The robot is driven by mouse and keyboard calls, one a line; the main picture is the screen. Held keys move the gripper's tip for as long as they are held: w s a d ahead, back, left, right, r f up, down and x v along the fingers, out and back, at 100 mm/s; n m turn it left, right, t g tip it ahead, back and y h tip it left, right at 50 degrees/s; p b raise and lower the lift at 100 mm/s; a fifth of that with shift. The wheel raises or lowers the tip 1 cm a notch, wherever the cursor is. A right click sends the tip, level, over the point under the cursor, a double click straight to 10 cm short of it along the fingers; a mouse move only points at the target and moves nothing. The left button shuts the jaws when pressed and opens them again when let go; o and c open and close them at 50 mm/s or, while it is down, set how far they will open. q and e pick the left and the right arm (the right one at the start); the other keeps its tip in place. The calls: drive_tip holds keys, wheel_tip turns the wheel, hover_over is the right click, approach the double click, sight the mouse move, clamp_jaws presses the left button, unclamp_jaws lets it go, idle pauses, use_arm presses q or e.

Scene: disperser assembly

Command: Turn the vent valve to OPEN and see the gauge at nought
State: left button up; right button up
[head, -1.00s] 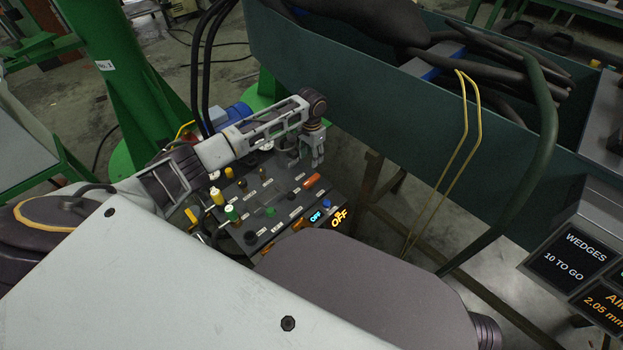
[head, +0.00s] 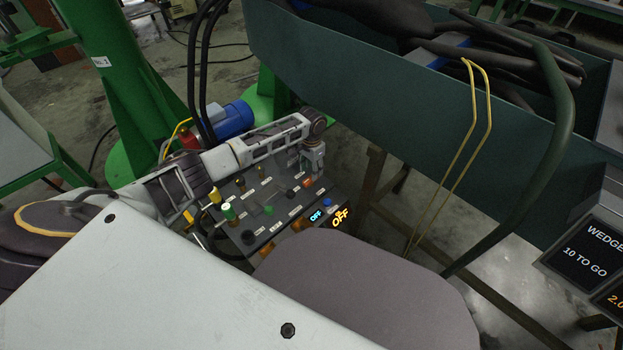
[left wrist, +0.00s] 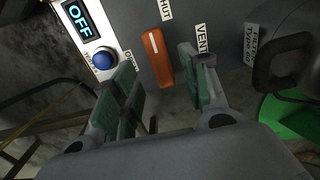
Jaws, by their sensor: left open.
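The vent valve's orange lever (left wrist: 157,57) stands between labels reading "SHUT" (partly cut off) and "VENT" in the left wrist view. It points nearly along the picture's vertical. My left gripper (left wrist: 159,66) is open, with one green-padded finger on each side of the lever; I see gaps and cannot tell any touch. In the head view my left gripper (head: 313,170) points down over the panel's far right part, and a bit of the orange lever (head: 308,183) shows beside it. I cannot make out a gauge reading. My right gripper is out of view.
The control panel (head: 262,238) carries several knobs and caps close by. A blue button (left wrist: 103,60) and a lit "OFF" display (left wrist: 79,20) are left of the lever. A dark handle (left wrist: 285,60) is on the right. A teal trough (head: 400,110) stands behind the panel.

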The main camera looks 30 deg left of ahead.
use_arm(q)
wheel_tip(320, 180, down, 2)
drive_tip(key=shift+b, duration=0.35)
drive_tip(key=shift+f+b, duration=0.65)
drive_tip(key=shift+f, duration=0.7)
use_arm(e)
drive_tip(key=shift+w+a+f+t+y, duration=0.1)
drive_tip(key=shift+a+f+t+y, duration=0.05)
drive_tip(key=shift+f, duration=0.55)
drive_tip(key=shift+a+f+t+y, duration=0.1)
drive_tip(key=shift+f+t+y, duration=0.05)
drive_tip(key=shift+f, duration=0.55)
use_arm(q)
clamp_jaws()
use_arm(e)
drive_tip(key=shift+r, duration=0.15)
